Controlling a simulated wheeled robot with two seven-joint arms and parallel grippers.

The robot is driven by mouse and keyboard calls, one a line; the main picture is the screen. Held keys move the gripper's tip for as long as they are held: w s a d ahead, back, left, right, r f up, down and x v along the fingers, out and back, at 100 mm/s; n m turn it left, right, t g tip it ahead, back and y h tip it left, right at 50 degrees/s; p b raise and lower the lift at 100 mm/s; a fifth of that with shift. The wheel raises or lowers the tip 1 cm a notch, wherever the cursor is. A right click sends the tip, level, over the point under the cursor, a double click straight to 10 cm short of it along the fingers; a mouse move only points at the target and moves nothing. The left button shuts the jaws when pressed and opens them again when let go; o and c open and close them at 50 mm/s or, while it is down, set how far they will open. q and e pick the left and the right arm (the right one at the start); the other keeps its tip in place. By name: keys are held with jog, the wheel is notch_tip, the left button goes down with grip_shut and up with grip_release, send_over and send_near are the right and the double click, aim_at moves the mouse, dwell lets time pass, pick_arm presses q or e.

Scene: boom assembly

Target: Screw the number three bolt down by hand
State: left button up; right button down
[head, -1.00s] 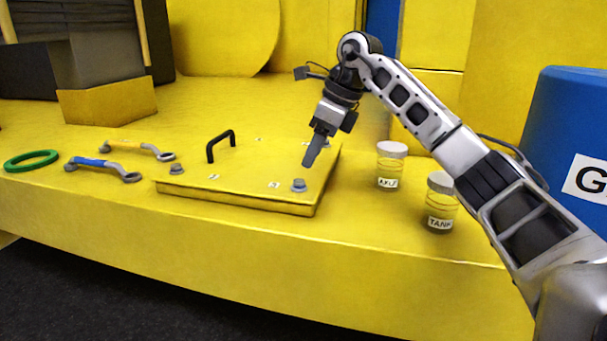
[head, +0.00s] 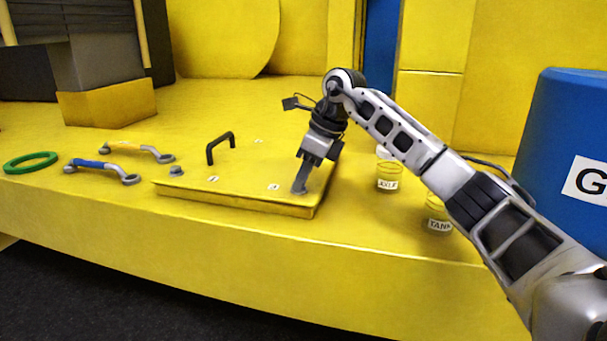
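A yellow cover plate (head: 235,200) with a black handle (head: 220,147) lies on the yellow ledge. The label that seems to read 3 (head: 273,187) is near its front right corner. My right gripper (head: 299,188) points down at that corner, its fingertips right at the spot of the grey bolt there. The fingers hide nearly all of this bolt. I see the fingers edge-on, so I cannot tell whether they are open or closed on it. My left gripper is not in view.
A loose-looking grey bolt (head: 177,171) stands at the plate's left. A blue wrench (head: 100,168), a yellow wrench (head: 138,150) and a green ring (head: 31,162) lie further left. Jars labelled AXLE (head: 389,177) and TANK (head: 437,218) stand right, beneath my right arm. A blue drum (head: 560,130) is far right.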

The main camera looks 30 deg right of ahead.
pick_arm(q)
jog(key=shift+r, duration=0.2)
pick_arm(e)
jog(key=shift+m, duration=0.5)
jog(key=shift+r+h+p, duration=0.1)
jog(key=shift+h+p, duration=0.2)
jog(key=shift+p, duration=0.05)
jog(key=shift+a+m+t+p, duration=0.1)
jog(key=shift+m+t+p, duration=0.25)
jog(key=shift+m, duration=0.65)
jog(key=m+h, duration=0.1)
jog(key=m, duration=0.1)
jog(key=shift+s+a+m+p, duration=0.1)
jog(key=shift+m+p, duration=0.2)
jog(key=shift+p, duration=0.1)
jog(key=m+h, duration=0.1)
jog(key=m, duration=0.1)
jog(key=shift+a+m+t, duration=0.15)
jog(key=shift+m+t, duration=0.1)
jog(key=shift+m, duration=0.05)
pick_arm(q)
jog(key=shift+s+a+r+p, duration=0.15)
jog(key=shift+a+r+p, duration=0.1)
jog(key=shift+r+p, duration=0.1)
pick_arm(e)
jog(key=shift+a+m+h, duration=0.1)
jog(key=shift+m+h, duration=0.7)
jog(key=shift+m, duration=0.8)
